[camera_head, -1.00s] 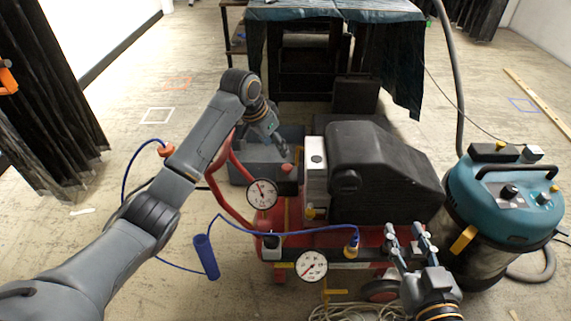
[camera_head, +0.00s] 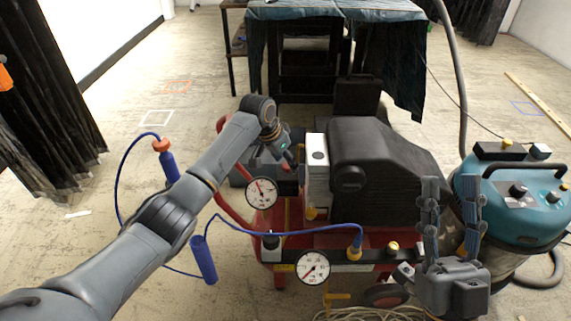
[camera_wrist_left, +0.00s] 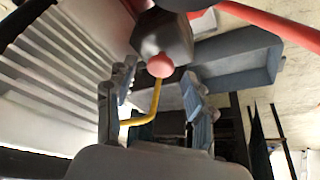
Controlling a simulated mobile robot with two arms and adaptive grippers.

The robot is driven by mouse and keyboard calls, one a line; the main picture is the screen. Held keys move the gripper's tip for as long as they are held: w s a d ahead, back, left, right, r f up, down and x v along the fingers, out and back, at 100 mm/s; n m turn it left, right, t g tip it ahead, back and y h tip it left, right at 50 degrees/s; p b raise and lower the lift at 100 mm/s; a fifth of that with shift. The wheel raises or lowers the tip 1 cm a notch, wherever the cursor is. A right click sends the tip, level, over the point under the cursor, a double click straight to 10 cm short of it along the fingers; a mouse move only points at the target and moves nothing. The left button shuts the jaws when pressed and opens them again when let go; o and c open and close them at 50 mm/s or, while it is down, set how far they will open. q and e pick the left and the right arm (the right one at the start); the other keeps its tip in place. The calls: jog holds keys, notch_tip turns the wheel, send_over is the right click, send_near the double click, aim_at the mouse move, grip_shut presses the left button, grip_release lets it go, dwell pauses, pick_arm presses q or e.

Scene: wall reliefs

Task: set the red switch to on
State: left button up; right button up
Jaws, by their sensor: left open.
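The red switch shows in the left wrist view as a round pinkish-red knob (camera_wrist_left: 160,66) on the end of a dark block (camera_wrist_left: 162,35). It lies just beyond and between my left fingertips (camera_wrist_left: 158,88), which are spread apart with nothing gripped. In the head view, my left gripper (camera_head: 287,161) hangs beside the white ribbed housing of the red compressor (camera_head: 318,180) and mostly hides the switch. I cannot tell whether a finger touches the knob or which position it is in. My right gripper (camera_head: 451,188) is open and empty, fingers up, in front of the vacuum.
A bent yellow pipe (camera_wrist_left: 152,108) passes between my left fingers' view. Two gauges (camera_head: 261,193) and a blue hose (camera_head: 290,232) sit at the compressor's front. A teal vacuum (camera_head: 510,205) stands right. A cloth-covered table (camera_head: 335,12) is behind.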

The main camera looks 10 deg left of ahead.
pick_arm(q)
jog(key=shift+w+f, duration=0.15)
jog(key=shift+f, duration=0.25)
grip_shut()
